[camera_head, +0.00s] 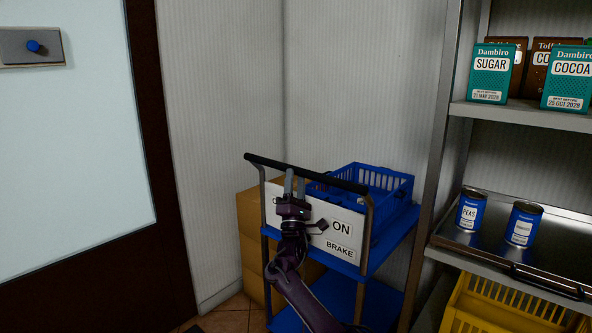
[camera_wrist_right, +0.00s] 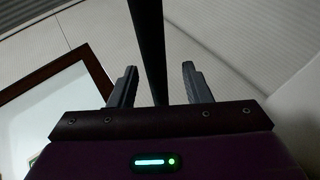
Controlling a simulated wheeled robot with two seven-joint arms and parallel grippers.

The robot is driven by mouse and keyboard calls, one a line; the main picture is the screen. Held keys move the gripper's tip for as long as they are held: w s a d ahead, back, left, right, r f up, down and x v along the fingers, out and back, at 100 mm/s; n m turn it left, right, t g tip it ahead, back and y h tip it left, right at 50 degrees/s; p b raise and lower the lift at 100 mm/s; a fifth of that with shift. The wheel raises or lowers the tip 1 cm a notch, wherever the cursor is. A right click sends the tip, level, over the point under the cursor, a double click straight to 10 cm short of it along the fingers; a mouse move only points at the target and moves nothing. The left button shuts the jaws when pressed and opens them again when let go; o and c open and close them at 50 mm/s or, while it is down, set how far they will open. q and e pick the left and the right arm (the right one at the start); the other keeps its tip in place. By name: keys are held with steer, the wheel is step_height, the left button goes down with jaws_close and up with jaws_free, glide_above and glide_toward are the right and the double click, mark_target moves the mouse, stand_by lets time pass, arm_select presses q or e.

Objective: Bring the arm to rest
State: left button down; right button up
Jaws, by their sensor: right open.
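My right arm (camera_head: 302,296) reaches up from the bottom in the head view. Its gripper (camera_head: 294,182) is in front of the cart's white brake panel (camera_head: 343,225), with its fingers pointing up near the black handle bar (camera_head: 330,180). In the right wrist view the gripper (camera_wrist_right: 158,84) is open, its two dark fingers apart. A dark bar (camera_wrist_right: 147,40) shows in the gap between them; I cannot tell whether it touches. The panel reads "ON" and "BRAKE"; its left part is hidden by my gripper. My left gripper is not in view.
The blue cart holds a blue crate (camera_head: 385,182). Cardboard boxes (camera_head: 250,215) stand behind it. At right, a metal shelf (camera_head: 435,150) carries cartons (camera_head: 492,73), cans (camera_head: 471,210) and a yellow crate (camera_head: 510,305). A dark-framed door (camera_head: 165,150) is at left.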

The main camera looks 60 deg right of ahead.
steer(key=v, duration=0.2)
steer(key=shift+s+a+f, duration=0.1)
steer(key=shift+a+f, duration=0.05)
steer(key=shift+f, duration=0.05)
stand_by(0.4)
